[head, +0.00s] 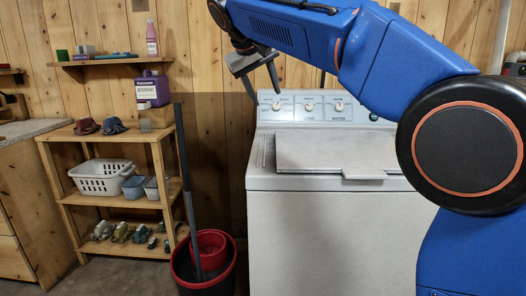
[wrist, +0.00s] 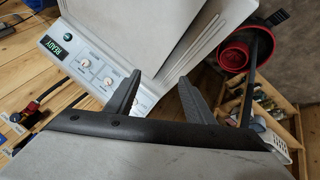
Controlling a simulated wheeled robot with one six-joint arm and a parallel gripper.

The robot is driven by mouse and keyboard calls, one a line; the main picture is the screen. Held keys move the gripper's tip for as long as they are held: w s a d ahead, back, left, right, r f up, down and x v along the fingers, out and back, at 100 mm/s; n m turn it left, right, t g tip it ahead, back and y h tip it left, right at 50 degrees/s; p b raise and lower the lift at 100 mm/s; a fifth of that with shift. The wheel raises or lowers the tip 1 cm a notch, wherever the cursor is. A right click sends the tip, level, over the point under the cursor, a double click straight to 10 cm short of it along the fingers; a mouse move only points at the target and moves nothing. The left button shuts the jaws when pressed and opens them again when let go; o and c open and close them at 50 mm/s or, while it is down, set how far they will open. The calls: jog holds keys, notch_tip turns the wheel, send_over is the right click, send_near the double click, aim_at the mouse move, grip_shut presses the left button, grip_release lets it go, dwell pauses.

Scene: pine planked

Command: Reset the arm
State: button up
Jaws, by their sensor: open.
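My blue arm reaches across the upper right of the head view, with its elbow bent at the right edge. My gripper (head: 264,92) hangs at the arm's end, above the back left of the white washing machine (head: 320,240). Its two dark fingers are apart with nothing between them. In the wrist view my gripper (wrist: 160,78) shows both fingers spread, with the washer's panel and pale top beyond them. The washer's lid (head: 330,152) lies shut. The control panel (head: 310,108) has several knobs, and its display (wrist: 56,47) reads READY in the wrist view.
A wooden shelf unit (head: 113,202) with a white basket (head: 100,178) stands left of the washer. A black bucket (head: 203,280) with a red one (head: 208,247) and a dark pole (head: 187,185) stands between them. A wall shelf (head: 110,61) is above.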

jog(key=s+d+f+m+g+y, duration=0.1)
jog(key=s+d+f, duration=0.6)
jog(key=s+d, duration=0.3)
jog(key=s+d+f+g+y, duration=0.1)
jog(key=s+d+f, duration=0.65)
jog(key=d, duration=0.45)
jog(key=s+d+f+m, duration=0.1)
jog(key=s+d+f, duration=0.2)
jog(key=s+f, duration=0.8)
jog(key=s+d+f+m+y, duration=0.1)
jog(key=s+d+f+m, duration=0.1)
jog(key=s+f, duration=0.8)
notch_tip(320, 180, down, 2)
jog(key=shift+s+d+f, duration=0.2)
jog(key=shift+s+d, duration=0.2)
jog(key=shift+d, duration=0.4)
